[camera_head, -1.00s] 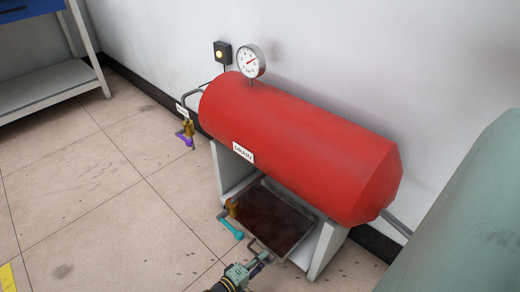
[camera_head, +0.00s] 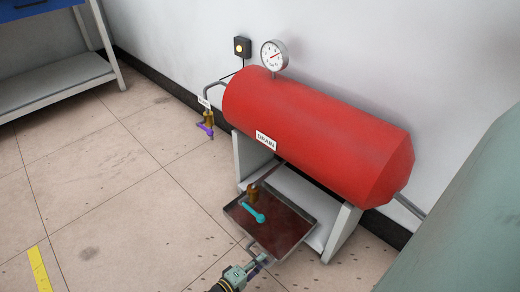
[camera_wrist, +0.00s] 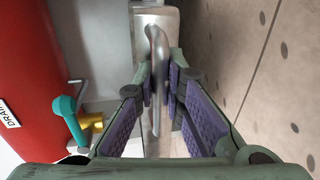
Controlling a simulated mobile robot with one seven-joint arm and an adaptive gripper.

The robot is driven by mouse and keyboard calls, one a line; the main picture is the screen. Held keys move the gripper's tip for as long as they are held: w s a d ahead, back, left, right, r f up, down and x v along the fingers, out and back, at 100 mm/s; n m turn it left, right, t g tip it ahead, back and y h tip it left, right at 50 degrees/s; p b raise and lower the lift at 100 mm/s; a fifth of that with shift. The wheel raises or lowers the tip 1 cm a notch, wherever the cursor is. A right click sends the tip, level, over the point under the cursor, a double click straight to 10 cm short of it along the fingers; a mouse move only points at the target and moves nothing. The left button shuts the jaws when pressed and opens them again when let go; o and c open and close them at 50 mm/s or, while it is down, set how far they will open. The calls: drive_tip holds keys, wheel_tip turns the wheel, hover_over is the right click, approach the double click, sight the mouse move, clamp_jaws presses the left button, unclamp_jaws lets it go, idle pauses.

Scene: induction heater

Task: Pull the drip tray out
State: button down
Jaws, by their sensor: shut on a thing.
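The drip tray (camera_head: 285,228) is a shallow grey tray with a dark brown bottom. It sticks out in front of the red tank (camera_head: 318,130), past its white supports. Its looped metal handle is at the near edge; in the wrist view the handle (camera_wrist: 157,50) runs between the purple-padded fingers. My gripper (camera_head: 258,264) is shut on this handle. The drain valve, with a brass body and a cyan lever (camera_head: 254,213), hangs over the tray; the lever also shows in the wrist view (camera_wrist: 69,118).
A second valve with a purple lever (camera_head: 206,129) is at the tank's left end. A gauge (camera_head: 274,55) stands on top. A pale green object (camera_head: 470,210) is at the right. The tiled floor (camera_head: 120,200) is clear at the left.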

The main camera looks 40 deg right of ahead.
drive_tip(key=c, duration=1.7)
unclamp_jaws()
drive_tip(key=shift+o, duration=0.2)
drive_tip(key=w+v, duration=0.1)
drive_tip(key=v, duration=1.1)
drive_tip(key=shift+s, duration=0.4)
